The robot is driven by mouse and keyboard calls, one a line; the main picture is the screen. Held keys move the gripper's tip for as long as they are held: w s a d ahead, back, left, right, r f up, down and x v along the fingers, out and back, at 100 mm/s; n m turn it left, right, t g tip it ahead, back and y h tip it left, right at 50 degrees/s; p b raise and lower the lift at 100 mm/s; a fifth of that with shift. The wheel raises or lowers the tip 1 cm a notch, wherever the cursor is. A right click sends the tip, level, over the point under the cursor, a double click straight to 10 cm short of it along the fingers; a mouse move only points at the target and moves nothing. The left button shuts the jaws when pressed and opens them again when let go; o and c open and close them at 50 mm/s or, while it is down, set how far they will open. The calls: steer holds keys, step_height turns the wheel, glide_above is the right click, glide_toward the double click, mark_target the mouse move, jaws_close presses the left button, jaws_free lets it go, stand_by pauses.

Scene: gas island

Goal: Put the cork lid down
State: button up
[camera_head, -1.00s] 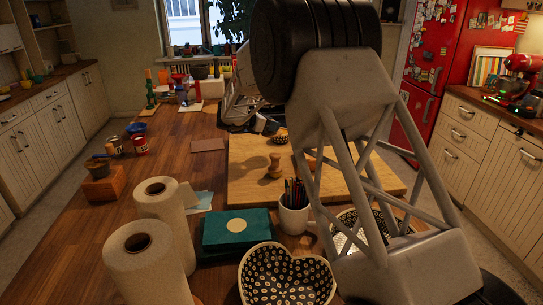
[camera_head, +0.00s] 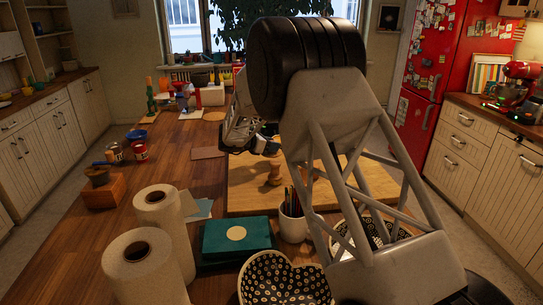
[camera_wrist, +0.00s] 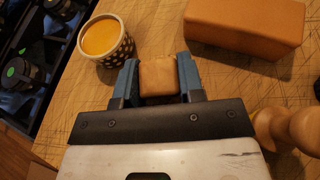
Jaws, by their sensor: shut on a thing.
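My gripper (camera_wrist: 158,80) is shut on the cork lid (camera_wrist: 158,77), a small tan piece between its two blue fingers in the wrist view. The lid appears to be over the wooden board (camera_wrist: 68,125); I cannot tell if it touches. A small dark spotted pot (camera_wrist: 118,52) with an orange top stands just left of the fingers. In the head view my gripper (camera_head: 268,143) is at the far part of the board (camera_head: 245,200), and the lid cannot be made out there.
A tan block (camera_wrist: 245,28) lies ahead right of the fingers in the wrist view. A turned wooden piece (camera_wrist: 288,130) stands close to the right. Nearer are a pencil cup (camera_head: 292,222), a green box (camera_head: 236,238) and paper rolls (camera_head: 160,215). The board's left part is clear.

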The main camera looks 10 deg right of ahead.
mark_target(271, 154)
steer(key=shift+f, duration=2.2)
steer(key=shift+f, duration=0.15)
steer(key=o, duration=1)
steer(key=v, duration=1.2)
steer(key=shift+r, duration=0.25)
steer(key=shift+w, duration=0.1)
